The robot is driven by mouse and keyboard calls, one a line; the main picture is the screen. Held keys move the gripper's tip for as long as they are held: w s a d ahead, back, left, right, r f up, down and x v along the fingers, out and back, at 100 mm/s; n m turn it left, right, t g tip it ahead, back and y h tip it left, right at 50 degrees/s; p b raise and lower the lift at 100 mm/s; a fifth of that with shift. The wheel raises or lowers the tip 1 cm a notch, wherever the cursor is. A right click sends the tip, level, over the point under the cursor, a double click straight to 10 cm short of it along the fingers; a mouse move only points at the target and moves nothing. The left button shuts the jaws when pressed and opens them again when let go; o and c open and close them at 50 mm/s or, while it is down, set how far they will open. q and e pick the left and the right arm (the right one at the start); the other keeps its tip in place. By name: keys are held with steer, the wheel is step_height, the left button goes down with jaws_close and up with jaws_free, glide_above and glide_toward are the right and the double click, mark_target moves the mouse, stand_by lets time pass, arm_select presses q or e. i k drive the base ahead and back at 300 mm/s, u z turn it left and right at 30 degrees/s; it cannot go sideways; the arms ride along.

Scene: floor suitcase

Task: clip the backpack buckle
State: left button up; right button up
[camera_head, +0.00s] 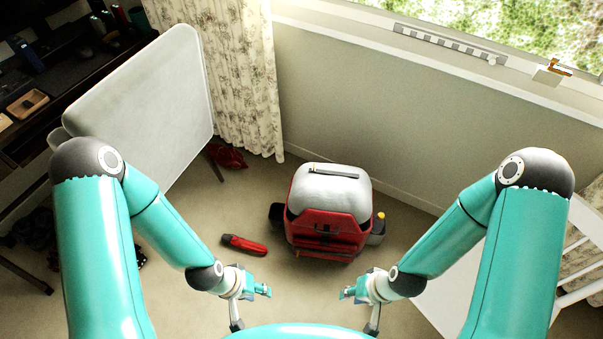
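A red and light grey backpack (328,190) stands on the floor in the middle of the head view. A dark strap or handle lies across its top, and dark pockets show at both sides. I cannot make out the buckle or its halves at this size. My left gripper (264,290) is in front of the backpack and to its lower left, apart from it. My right gripper (347,293) is in front and slightly to the lower right, also apart. Both appear to hold nothing, but the finger gaps are too small to read.
A red cylindrical object (244,245) lies on the floor left of the backpack. A crumpled red item (229,158) lies by the curtain (232,70). A grey panel (150,105) stands at left, a white furniture frame (575,245) at right. Carpet around the backpack is mostly clear.

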mark_target(324, 241)
steer(key=u, duration=0.85)
steer(key=k, duration=1)
steer(key=u, duration=0.65)
steer(key=i, duration=1.15)
steer(key=z, duration=1.25)
steer(key=i, duration=0.85)
steer(key=z, duration=0.55)
steer(key=k, duration=0.8)
steer(key=z, duration=0.2)
steer(key=i, duration=0.7)
